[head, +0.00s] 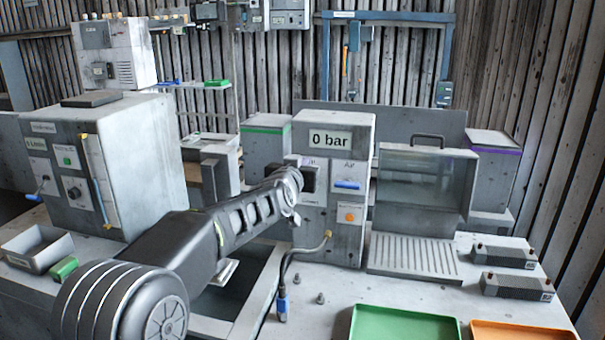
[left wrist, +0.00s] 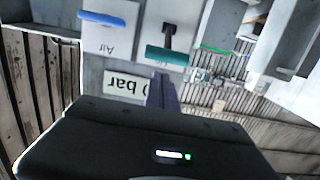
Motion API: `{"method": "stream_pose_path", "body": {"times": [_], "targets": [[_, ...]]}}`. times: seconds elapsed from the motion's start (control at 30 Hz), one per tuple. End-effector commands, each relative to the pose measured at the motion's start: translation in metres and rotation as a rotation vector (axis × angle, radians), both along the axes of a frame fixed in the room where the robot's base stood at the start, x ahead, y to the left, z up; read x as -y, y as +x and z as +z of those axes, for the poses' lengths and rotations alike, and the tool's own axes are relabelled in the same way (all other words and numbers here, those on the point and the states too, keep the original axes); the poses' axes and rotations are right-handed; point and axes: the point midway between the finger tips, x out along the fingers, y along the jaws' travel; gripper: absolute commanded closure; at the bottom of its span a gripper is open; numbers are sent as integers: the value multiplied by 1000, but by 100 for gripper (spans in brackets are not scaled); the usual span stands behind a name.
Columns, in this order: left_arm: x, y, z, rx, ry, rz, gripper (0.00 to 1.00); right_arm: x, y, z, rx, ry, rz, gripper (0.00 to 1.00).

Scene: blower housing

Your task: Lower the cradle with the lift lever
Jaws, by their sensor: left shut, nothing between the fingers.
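The lift lever appears to be the dark stem with a teal bar handle (left wrist: 167,54) on a white plate in the upside-down left wrist view. The bar lies on the "0 bar" display side of its stem, so it appears raised. My left gripper (head: 308,179) is at the front of the grey control cabinet (head: 350,215), covering most of that plate in the head view. Its shut, empty fingers show in the left wrist view (left wrist: 162,92), close to the teal bar; contact cannot be told. I cannot pick out the cradle with certainty; my arm hides part of the open basin (head: 262,262).
The blue Air lever (head: 347,185) is right of the lift plate, above an orange button (head: 350,214). A clear-fronted box (head: 425,185), green tray (head: 405,325) and orange tray (head: 520,331) occupy the right.

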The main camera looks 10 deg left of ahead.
Motion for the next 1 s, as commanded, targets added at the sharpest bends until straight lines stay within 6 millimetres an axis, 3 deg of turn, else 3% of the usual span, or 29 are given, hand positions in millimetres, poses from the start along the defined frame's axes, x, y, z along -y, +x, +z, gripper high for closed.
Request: {"method": "stream_pose_path", "body": {"times": [0.2,0.67,1.0], "targets": [[0,-8,-16,1,0,0,100,0,0,-1,0,0,0,64],[0,-10,-18,4,1,0,100,0,0,-2,0,0,0,64],[0,-10,-25,47,1,0,100,-1,3,-25,8,6,2,64]]}}
